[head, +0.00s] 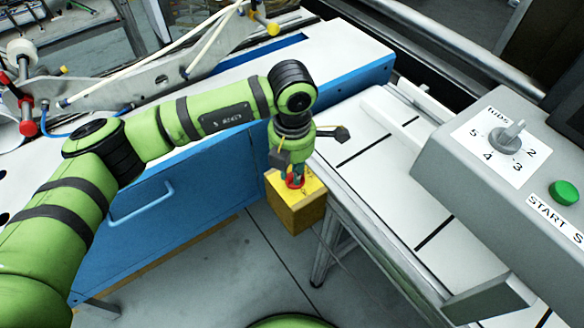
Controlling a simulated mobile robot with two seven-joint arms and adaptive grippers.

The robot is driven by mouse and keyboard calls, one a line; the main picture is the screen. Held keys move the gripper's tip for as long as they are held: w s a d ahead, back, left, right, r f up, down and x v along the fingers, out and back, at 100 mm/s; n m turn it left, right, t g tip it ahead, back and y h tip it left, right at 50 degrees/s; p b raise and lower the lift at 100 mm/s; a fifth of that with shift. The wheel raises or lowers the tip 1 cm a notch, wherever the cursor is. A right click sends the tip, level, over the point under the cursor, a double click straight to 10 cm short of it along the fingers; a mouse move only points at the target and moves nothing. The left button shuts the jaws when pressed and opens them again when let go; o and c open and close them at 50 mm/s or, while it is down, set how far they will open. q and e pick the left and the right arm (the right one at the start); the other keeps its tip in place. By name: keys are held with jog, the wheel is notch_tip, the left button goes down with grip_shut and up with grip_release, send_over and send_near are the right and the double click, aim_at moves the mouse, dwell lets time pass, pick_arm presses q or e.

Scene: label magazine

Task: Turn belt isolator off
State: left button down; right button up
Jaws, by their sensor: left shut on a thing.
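The belt isolator is a yellow box (295,213) at the side of the white conveyor, in the middle of the head view. A red rotary handle (296,182) is on its top face. My left gripper (297,172) reaches down from above and is shut on the red handle. The fingers partly cover the handle, so its exact angle cannot be told. My right gripper is not in view.
A blue cabinet (190,178) with a white top stands left of the isolator. The white conveyor (375,165) runs along its right. A grey control panel (450,165) with a numbered dial (508,135) and a green button (564,192) stands at the right.

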aim_at(292, 175)
pick_arm(q)
jog(key=c, duration=1.1)
grip_release()
jog(key=shift+c, duration=0.2)
jog(key=shift+r, duration=0.25)
notch_tip(292, 175, up, 12)
jog(key=shift+f, duration=0.25)
jog(key=shift+s+f, duration=0.1)
